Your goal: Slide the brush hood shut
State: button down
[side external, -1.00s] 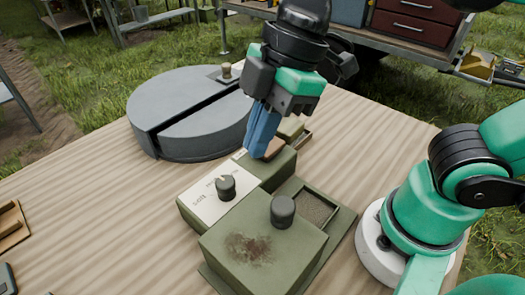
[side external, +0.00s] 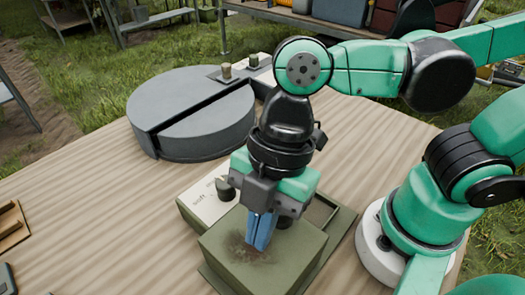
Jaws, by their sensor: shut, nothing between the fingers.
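The brush hood is an olive green box (side external: 225,248) with a brown worn patch on its top, at the front of the bench in the side view. Its dark knob (side external: 286,222) is mostly hidden behind my gripper. My gripper (side external: 259,246) points down over the hood's top, its blue fingers shut and empty. The fingertips are just in front of the knob, over the worn patch. I cannot tell whether they touch the hood or the knob. A shallow recess (side external: 322,212) lies open behind the hood, partly hidden by my gripper.
A pale panel with a dark dial (side external: 226,188) adjoins the hood at the back left. A large grey round drum (side external: 195,115) stands farther back on the wooden bench (side external: 90,215). A wooden tray (side external: 12,228) lies at the left edge. The bench's left middle is clear.

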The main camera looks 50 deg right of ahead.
jog(key=shift+w+d+f, duration=0.1)
jog(key=shift+d, duration=0.65)
jog(key=shift+w+d+f, duration=0.1)
jog(key=shift+d, duration=0.6)
jog(key=shift+d, duration=0.3)
jog(key=d, duration=1.1)
jog(key=shift+d, duration=0.25)
